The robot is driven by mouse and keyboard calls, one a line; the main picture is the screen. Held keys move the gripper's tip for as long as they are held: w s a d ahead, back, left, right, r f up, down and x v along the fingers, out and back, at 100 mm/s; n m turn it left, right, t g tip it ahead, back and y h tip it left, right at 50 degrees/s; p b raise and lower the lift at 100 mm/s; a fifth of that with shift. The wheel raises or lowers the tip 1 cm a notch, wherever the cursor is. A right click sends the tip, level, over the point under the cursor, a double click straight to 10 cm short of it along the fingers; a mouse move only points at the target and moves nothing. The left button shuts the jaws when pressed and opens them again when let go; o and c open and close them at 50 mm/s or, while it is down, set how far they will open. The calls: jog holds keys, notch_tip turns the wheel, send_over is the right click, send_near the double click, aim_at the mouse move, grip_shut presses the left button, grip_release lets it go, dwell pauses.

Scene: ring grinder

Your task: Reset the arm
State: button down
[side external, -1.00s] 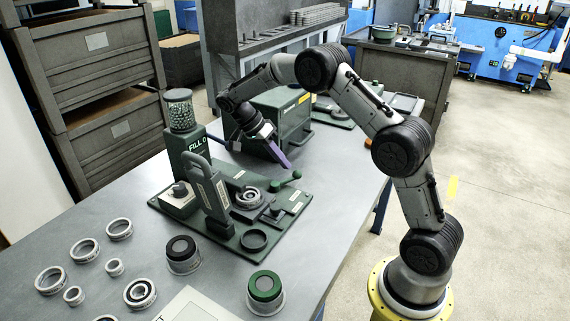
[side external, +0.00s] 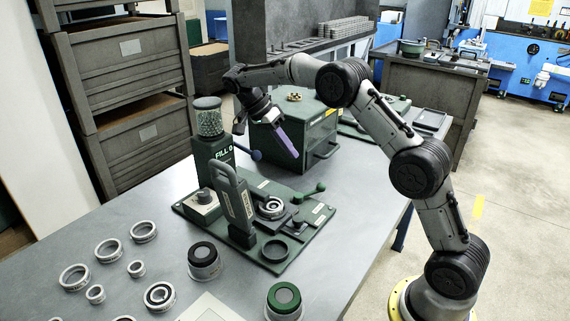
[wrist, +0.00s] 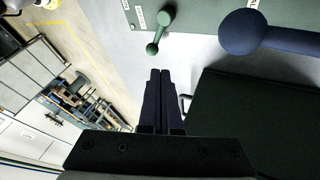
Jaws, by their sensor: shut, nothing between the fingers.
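My gripper (side external: 294,153) is shut and empty, its purple fingers pressed together and pointing down and to the right in the side view.
The fixture carries a bead-filled jar (side external: 208,117) and an upright handle (side external: 232,205). Several metal rings (side external: 109,250) lie at the front left of the table. Cups with a black top (side external: 203,258) and a green top (side external: 284,297) stand at the front.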

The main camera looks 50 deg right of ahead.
jog(key=s+a+r+t, duration=0.1)
jog(key=s+r, duration=0.2)
jog(key=r, duration=0.3)
jog(key=s+a+r+t, duration=0.2)
jog(key=r, duration=0.4)
jog(key=s+a+r+n+t, duration=0.1)
jog(key=s+a+r+n, duration=0.1)
jog(key=s, duration=0.3)
jog(key=s+a+r+n+t, duration=0.2)
jog(key=s+r, duration=0.1)
jog(key=s, duration=0.2)
jog(key=s+a+f+n+t+y, duration=0.3)
jog(key=s+a+f+n+t, duration=0.2)
jog(key=s+f+n, duration=0.6)
jog(key=s+a+n, duration=0.1)
jog(key=s+n, duration=0.1)
jog(key=n, duration=0.3)
jog(key=shift+a+y, duration=0.2)
jog(key=shift+y, duration=0.1)
jog(key=shift+s, duration=0.1)
